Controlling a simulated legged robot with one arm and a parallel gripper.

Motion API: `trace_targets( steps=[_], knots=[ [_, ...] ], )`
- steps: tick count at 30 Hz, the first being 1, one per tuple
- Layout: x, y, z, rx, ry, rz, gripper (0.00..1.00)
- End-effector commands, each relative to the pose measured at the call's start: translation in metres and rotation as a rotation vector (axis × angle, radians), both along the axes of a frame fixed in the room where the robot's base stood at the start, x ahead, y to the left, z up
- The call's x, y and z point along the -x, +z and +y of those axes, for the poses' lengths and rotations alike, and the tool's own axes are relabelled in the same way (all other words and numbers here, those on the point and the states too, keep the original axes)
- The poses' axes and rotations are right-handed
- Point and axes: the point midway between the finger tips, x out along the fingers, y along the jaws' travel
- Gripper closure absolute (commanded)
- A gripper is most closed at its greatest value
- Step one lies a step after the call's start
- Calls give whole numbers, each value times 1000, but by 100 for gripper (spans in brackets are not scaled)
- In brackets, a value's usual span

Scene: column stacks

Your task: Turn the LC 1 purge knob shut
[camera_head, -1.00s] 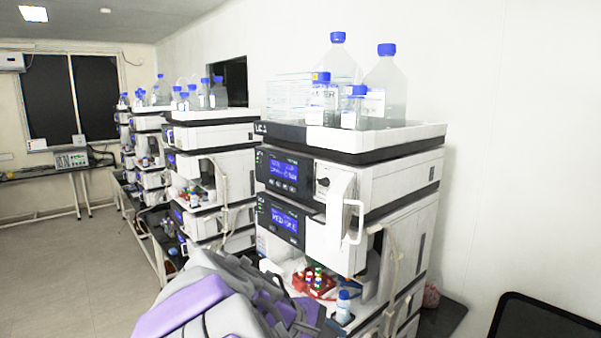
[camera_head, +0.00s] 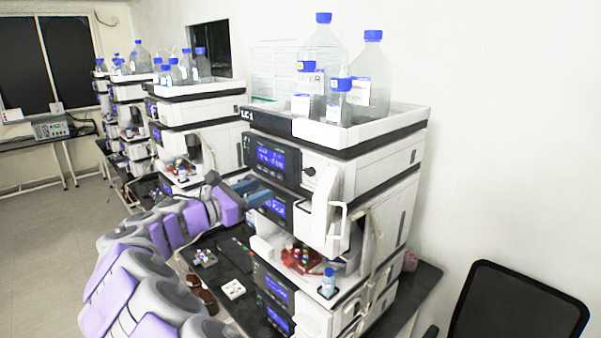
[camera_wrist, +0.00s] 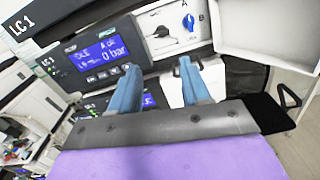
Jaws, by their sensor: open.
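The LC 1 stack (camera_head: 270,122) stands in the middle of the head view, its pump display (camera_head: 271,157) lit. A black knob (camera_head: 308,171) sits right of that display. I cannot read which is labelled purge. My gripper (camera_wrist: 158,66) is open and empty, its blue fingers apart below the black knob and not touching it. In the head view my gripper (camera_head: 262,191) is left of and below the knob, in front of the second display.
A white open door with a handle (camera_head: 337,225) juts out right of the panel. Blue-capped bottles (camera_head: 367,75) stand in the top tray. A red vial rack (camera_head: 300,262) and a small bottle (camera_head: 328,284) sit lower. A black chair (camera_head: 520,310) is at right.

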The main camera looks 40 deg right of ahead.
Motion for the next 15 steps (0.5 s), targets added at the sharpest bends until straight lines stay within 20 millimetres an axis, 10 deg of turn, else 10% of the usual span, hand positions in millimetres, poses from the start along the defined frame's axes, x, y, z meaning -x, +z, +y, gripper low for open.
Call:
trace_targets(
  steps=[15],
  knots=[
    [-6, 1, -103, -3, -7, -2, 53]
  ],
)
